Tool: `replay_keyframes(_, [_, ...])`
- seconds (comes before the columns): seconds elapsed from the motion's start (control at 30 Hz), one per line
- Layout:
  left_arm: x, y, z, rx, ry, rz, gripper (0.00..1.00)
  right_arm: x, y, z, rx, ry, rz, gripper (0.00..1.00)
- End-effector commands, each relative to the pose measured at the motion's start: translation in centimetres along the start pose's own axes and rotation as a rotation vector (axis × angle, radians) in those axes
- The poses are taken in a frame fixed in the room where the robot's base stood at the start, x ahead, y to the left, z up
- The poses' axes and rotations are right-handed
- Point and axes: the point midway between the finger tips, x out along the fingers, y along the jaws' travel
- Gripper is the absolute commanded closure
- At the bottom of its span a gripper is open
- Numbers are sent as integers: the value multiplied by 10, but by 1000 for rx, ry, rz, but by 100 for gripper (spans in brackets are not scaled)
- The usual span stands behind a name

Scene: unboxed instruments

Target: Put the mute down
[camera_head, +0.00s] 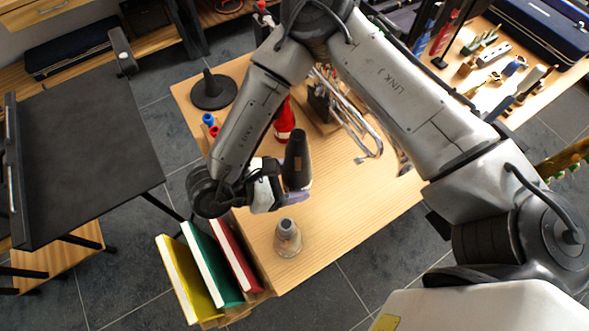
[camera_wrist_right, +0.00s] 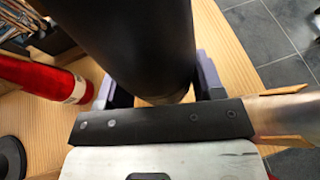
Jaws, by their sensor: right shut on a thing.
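The mute, a black, tapering body (camera_head: 297,155), is held by my right gripper (camera_head: 283,187) over the wooden table (camera_head: 345,215). It stands roughly upright in the head view. In the right wrist view the large dark mute (camera_wrist_right: 130,40) fills the space between the purple fingers of my right gripper (camera_wrist_right: 160,85), which is shut on it. Its lower end is partly hidden by the gripper, and I cannot tell whether it touches the table. My left gripper is not in view.
A grey-topped, beige mute-like piece (camera_head: 287,240) stands on the table near its front. Yellow, green and red books (camera_head: 212,265) are at the front left edge. A red object (camera_head: 284,122) and a black cone stand (camera_head: 211,90) are behind. The table's right front is clear.

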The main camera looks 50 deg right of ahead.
Motion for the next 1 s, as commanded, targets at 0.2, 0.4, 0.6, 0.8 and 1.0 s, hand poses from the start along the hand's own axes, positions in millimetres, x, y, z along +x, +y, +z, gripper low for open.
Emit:
replay_keyframes(0.2, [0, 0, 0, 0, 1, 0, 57, 0, 0, 0, 0, 0, 0, 63])
replay_keyframes(0.4, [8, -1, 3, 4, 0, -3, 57, 7, 0, -17, -1, -1, -1, 63])
replay_keyframes(0.6, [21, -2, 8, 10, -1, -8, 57, 18, 0, -43, -1, -2, -1, 63])
replay_keyframes(0.8, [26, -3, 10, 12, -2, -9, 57, 23, 0, -55, 0, -1, 0, 63])
replay_keyframes(1.0, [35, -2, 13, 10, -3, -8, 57, 33, -1, -80, -1, -2, -1, 63])
